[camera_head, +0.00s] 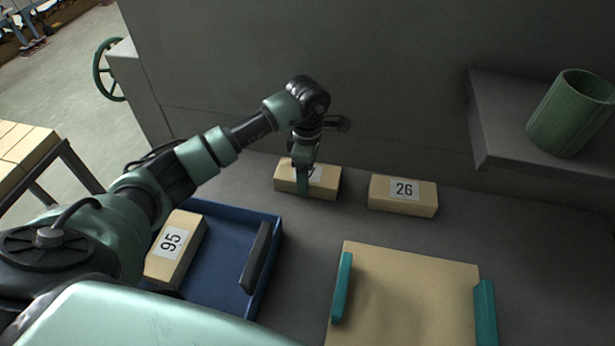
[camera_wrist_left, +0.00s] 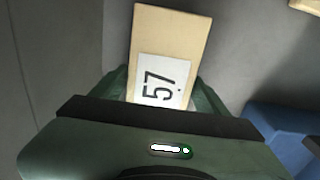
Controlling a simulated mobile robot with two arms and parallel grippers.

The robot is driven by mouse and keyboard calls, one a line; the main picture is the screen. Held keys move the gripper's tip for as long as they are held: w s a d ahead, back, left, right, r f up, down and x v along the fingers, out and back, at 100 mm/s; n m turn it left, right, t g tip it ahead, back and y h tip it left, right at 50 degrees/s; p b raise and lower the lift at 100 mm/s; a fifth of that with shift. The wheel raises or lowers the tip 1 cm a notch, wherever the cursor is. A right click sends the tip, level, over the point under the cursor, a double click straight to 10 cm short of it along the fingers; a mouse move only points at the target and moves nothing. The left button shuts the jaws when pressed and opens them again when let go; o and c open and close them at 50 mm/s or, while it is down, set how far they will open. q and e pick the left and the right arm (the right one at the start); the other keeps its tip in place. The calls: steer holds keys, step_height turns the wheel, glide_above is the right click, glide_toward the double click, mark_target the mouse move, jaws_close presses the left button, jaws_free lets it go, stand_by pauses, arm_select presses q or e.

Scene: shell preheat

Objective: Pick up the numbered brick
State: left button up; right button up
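A tan brick labelled 57 (camera_wrist_left: 165,45) lies on the grey counter; it also shows in the head view (camera_head: 328,184), its label partly hidden by my gripper. My left gripper (camera_head: 304,190) reaches down over this brick, with a finger on each side of it (camera_wrist_left: 162,95). I cannot tell whether the fingers press on the brick or stand just clear of it. A brick labelled 26 (camera_head: 403,208) lies to its right. A brick labelled 95 (camera_head: 167,262) lies in the blue tray (camera_head: 273,217). My right gripper is not in view.
A tan board (camera_head: 405,300) with teal side handles lies at the front right. A dark handle-like block (camera_head: 257,257) is at the tray's right side. A green cup (camera_head: 572,112) stands on a raised grey shelf (camera_head: 500,125) at right. A dark wall rises behind the bricks.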

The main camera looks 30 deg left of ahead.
arm_select(q)
steer(key=c, duration=1.3)
steer(key=shift+w+r, duration=0.1)
steer(key=shift+r, duration=0.05)
step_height(320, 180, up, 20)
steer(key=b, duration=0.3)
